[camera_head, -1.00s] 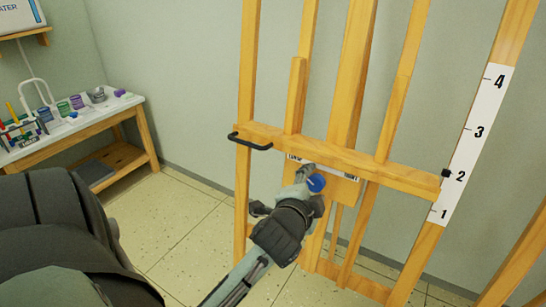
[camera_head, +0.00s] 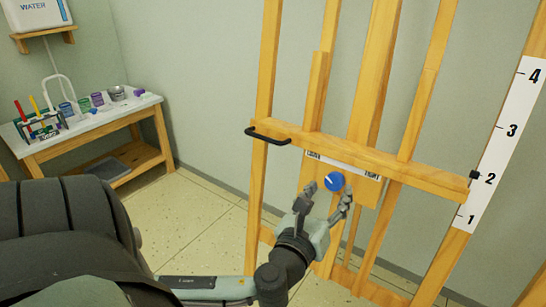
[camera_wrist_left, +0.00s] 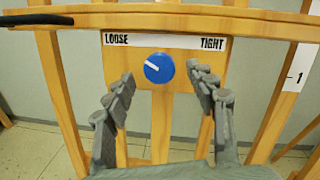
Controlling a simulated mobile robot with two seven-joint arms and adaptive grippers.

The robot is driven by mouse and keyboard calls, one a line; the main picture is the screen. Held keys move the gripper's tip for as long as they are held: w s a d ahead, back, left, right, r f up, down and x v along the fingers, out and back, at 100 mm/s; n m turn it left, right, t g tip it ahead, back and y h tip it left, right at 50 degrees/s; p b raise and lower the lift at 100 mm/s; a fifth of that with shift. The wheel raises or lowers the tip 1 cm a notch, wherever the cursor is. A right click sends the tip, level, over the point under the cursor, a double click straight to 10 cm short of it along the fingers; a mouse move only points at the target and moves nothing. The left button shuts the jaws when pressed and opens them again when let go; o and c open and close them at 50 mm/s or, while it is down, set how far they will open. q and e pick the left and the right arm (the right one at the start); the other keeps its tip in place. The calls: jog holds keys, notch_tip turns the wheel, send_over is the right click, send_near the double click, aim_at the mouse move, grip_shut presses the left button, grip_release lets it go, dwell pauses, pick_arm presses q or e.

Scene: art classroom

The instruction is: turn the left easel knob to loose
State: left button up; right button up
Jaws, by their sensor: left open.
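The blue easel knob (camera_head: 335,182) sits on a wooden panel below the easel's crossbar; it also shows in the left wrist view (camera_wrist_left: 159,68). Its white pointer line points up and left, toward the word LOOSE on the label strip (camera_wrist_left: 165,42); TIGHT is at the right end. My left gripper (camera_head: 328,190) is open and empty in front of the knob. In the left wrist view its two fingers (camera_wrist_left: 161,75) stand either side of and below the knob, apart from it. My right gripper is not in view.
A black handle (camera_head: 268,136) sticks out at the crossbar's left end. A numbered white scale (camera_head: 500,148) runs up the right post with a black pointer at 2. A side table (camera_head: 85,127) with paint jars stands at the left. The floor between is clear.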

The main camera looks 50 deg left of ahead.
pick_arm(q)
jog(key=v, duration=0.5)
jog(key=a+f+n+g+p, duration=0.1)
jog(key=a+f+n+g, duration=0.3)
jog(key=f, duration=0.6)
jog(key=a+f+n+g+p, duration=0.1)
jog(key=f+n+g, duration=0.2)
jog(key=f+n, duration=0.45)
jog(key=s+f+n+g+h, duration=0.1)
jog(key=s+f+n, duration=0.3)
jog(key=f, duration=0.5)
jog(key=s+d+f+n+g+h+p, duration=0.1)
jog(key=s+f+n+g, duration=0.3)
jog(key=f, duration=0.5)
jog(key=shift+f+n, duration=0.3)
jog(key=shift+n, duration=0.15)
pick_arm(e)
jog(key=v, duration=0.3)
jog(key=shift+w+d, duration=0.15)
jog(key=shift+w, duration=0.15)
pick_arm(q)
jog(key=shift+s, duration=0.1)
